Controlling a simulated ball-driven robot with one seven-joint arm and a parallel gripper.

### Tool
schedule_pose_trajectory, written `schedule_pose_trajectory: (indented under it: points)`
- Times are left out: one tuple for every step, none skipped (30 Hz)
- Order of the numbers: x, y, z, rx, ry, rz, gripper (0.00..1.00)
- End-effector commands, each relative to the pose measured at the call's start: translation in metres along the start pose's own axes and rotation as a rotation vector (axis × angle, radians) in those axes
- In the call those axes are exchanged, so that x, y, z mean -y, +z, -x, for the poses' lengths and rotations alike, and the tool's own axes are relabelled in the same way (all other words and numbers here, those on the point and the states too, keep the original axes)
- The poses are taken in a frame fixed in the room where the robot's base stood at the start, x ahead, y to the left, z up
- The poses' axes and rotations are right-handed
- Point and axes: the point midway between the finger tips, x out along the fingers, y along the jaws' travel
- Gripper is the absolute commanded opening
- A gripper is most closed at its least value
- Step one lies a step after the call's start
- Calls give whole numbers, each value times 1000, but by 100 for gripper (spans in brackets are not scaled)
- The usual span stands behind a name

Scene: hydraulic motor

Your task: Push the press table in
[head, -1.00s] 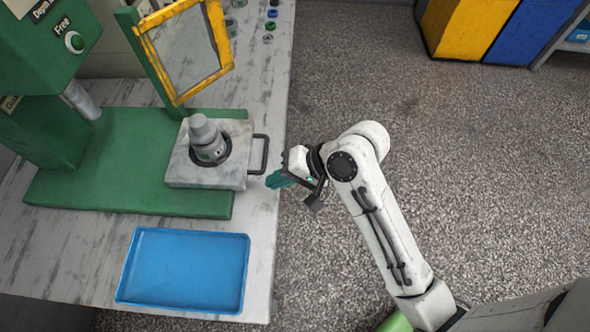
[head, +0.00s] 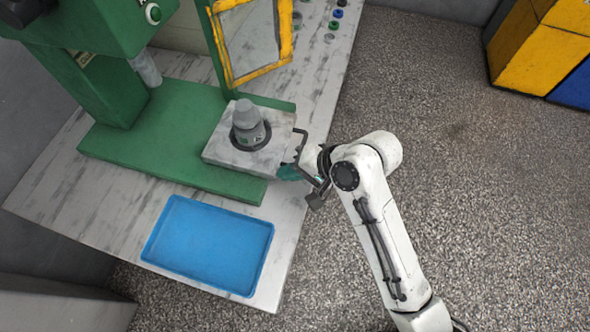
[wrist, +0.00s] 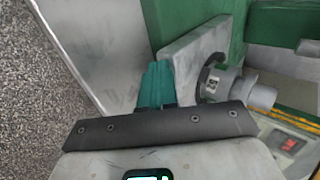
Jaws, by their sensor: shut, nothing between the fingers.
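The table's right edge sticks out a little past the base.
A blue tray (head: 205,246) lies on the bench in front of the press. A yellow-framed guard (head: 285,45) stands behind the table. The green press column (head: 105,90) rises at the left.

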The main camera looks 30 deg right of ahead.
Motion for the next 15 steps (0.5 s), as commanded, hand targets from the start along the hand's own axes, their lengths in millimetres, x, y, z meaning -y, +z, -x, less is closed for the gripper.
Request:
schedule_pose_trajectory:
  points:
    - [8,1,-5,4,0,2,0]
    - [12,0,-8,4,-2,2,0]
    - [17,0,-13,4,-1,2,0]
    - [21,1,-18,4,-1,3,0]
    - [26,1,-23,5,-1,3,0]
    - [33,1,-29,5,-1,3,0]
    - [38,1,-35,4,-1,3,0]
    - [43,1,-41,5,0,4,0]
    - [50,1,-48,5,-1,4,0]
    - [56,1,-54,4,-1,4,0]
    - [61,1,-60,4,-1,4,0]
    - [68,1,-69,5,-1,4,0]
    - [73,1,-75,4,-2,4,0]
    - [79,0,-80,3,-1,4,0]
    - [85,1,-88,3,-1,4,0]
